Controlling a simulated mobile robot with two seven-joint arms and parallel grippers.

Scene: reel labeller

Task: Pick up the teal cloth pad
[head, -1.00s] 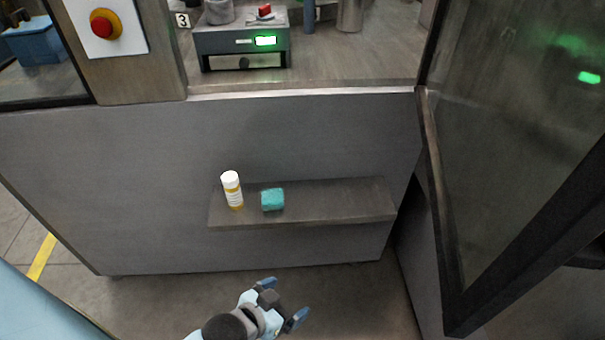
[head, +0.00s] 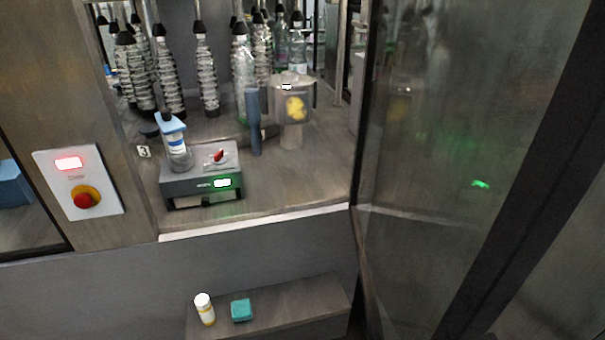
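The teal cloth pad (head: 241,310) lies on a narrow grey-brown shelf (head: 290,305) low on the front of the machine. It is a small block-like pad, apart from a white-capped bottle on its left. Nothing covers it. Neither of my grippers shows in the head view now.
The white-capped bottle (head: 205,309) with a yellowish label stands upright on the shelf. Above is the machine deck with a grey device (head: 202,179) carrying a blue-topped bottle (head: 174,142). A glass door panel (head: 440,170) stands at the right. A red button (head: 83,201) is at the left.

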